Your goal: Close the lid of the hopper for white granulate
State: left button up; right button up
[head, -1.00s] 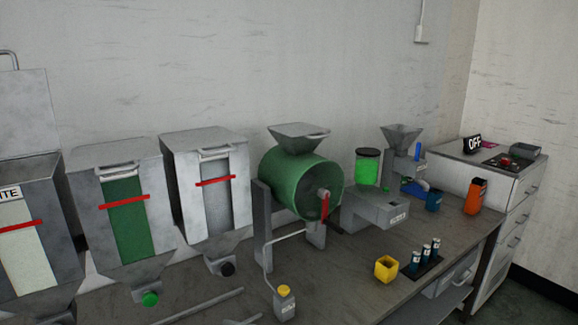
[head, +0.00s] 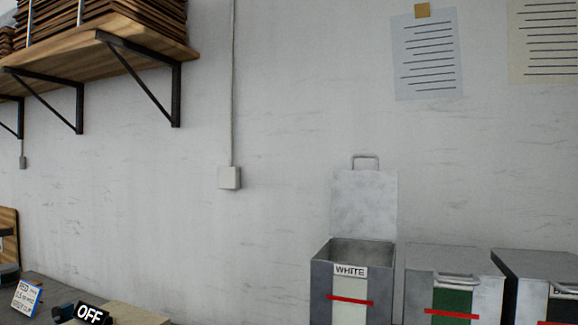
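The hopper for white granulate (head: 322,283) stands at the lower right of the head view, a grey metal box with a "WHITE" label, a pale window and a red band across it. Its lid (head: 364,205) is open and stands upright at the back, with a handle (head: 365,158) at its top edge. The inside that shows looks like bare grey wall; its lower part is hidden. Neither of my grippers shows in the head view.
Two hoppers with shut lids stand to the right: one with a green window (head: 453,303), one cut off by the edge (head: 530,265). An "OFF" sign (head: 90,314) and a small sign (head: 26,297) are at lower left. A wooden shelf (head: 100,30) hangs at upper left.

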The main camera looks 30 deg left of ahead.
aim_at(364, 204)
jog(key=u, duration=0.7)
